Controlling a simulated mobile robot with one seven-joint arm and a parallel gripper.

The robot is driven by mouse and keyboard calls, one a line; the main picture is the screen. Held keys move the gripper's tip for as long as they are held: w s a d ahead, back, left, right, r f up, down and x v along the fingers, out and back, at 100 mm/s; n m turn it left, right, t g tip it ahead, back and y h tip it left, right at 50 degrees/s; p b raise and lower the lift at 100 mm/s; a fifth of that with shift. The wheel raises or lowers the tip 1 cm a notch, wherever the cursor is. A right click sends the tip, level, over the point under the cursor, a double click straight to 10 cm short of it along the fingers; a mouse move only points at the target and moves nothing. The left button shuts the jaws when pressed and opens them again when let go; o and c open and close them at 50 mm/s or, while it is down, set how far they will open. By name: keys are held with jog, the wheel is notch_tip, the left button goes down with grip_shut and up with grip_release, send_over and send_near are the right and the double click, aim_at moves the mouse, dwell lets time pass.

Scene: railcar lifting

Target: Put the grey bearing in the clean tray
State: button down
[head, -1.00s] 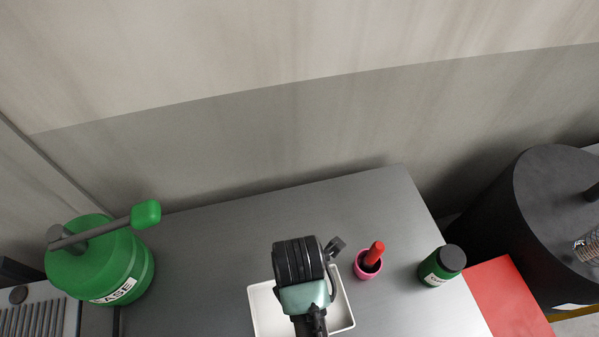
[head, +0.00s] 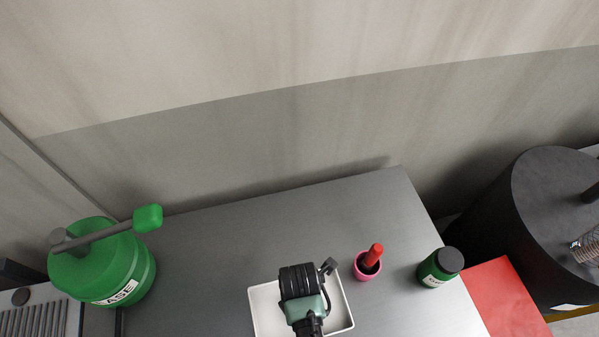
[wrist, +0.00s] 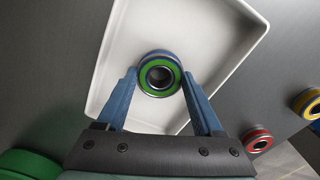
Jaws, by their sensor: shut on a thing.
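My gripper (wrist: 160,78) has its two blue fingers shut on a bearing (wrist: 148,67) with a green face, a metal inner ring and a blue outer edge; I see no plain grey bearing. The white tray (wrist: 224,52) lies below the held bearing, with bare floor around it. I cannot tell whether the bearing touches the tray floor. In the head view my gripper (head: 304,306) is over the tray (head: 264,308), and its wrist hides the fingers and the bearing.
A red-faced bearing (wrist: 257,140) and a yellow-faced one (wrist: 307,103) lie right of the tray. A pink cup (head: 366,269) with a red-handled thing and a green bottle (head: 440,268) stand to the right. A green grease pot (head: 103,265) stands left. The table's back is clear.

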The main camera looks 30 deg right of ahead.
jog(key=shift+f, duration=0.1)
grip_release()
notch_tip(320, 180, up, 12)
jog(key=shift+r, duration=0.15)
dwell(0.5)
